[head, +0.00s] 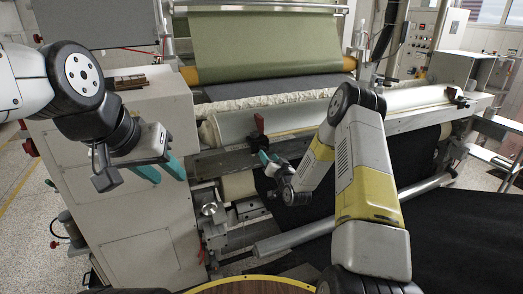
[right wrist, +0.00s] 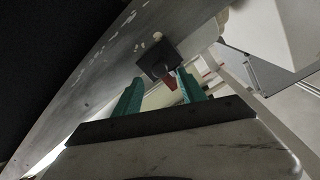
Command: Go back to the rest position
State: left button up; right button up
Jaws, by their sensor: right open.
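My left gripper (head: 162,172) hangs at the left in the head view, in front of the grey machine cabinet. Its two green fingers are apart, with nothing between them. My right gripper (head: 268,160) is in front of the machine's rollers, near the middle of the head view and partly hidden by its own wrist. In the right wrist view its green fingers (right wrist: 158,92) are spread and empty. A black block with a red part (right wrist: 158,60) shows just beyond the fingertips.
The machine carries a green fabric roll (head: 262,45) and a long white roll (head: 240,124). Dark fabric (head: 450,235) spreads at the lower right. A round wooden top with a yellow rim (head: 250,287) is at the bottom edge. Open floor (head: 28,215) lies at the left.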

jog(key=shift+s+d, duration=0.15)
jog(key=shift+s, duration=0.4)
jog(key=s+d+r+n+g+h, duration=0.1)
jog(key=s+r+g, duration=0.3)
jog(key=r, duration=0.6)
jog(key=s+d+r+n+g+h, duration=0.1)
jog(key=s+r+n, duration=0.1)
jog(key=s+r, duration=0.6)
jog(key=s+r+g, duration=0.3)
jog(key=s, duration=1.2)
jog(key=s+r+g, duration=0.3)
jog(key=s, duration=1.3)
jog(key=shift+s+d+r, duration=0.15)
jog(key=shift+d+r, duration=0.15)
jog(key=shift+r, duration=0.1)
jog(key=shift+o, duration=0.4)
